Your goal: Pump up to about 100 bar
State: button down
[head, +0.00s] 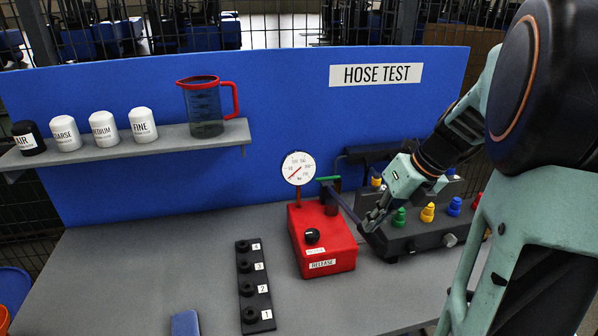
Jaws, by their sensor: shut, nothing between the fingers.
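The red pump block (322,240) stands on the grey bench with a black knob (312,236) and a RELEASE label on it. A round white gauge (298,168) rises on a red stem behind it. Its red needle points to the lower left; the numbers are too small to read. A dark bar (341,204), which looks like the pump lever, runs from behind the block toward my gripper. My gripper (371,221) is shut, just right of the block, beside the bar's near end. I cannot tell whether they touch.
A dark manifold (420,240) with green, yellow, blue and red fittings is close to my gripper on the right. A black strip (255,285) numbered 1 to 4 lies left of the pump. A shelf (190,139) holds a jug and several labelled caps. The bench's left side is clear.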

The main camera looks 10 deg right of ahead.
notch_tip(320, 180, down, 10)
jog(key=b, duration=0.5)
notch_tip(320, 180, up, 12)
jog(key=p, duration=1.1)
jog(key=shift+r, duration=0.2)
jog(key=shift+f, duration=0.1)
notch_tip(320, 180, down, 13)
jog(key=b, duration=0.7)
notch_tip(320, 180, up, 13)
jog(key=p, duration=0.7)
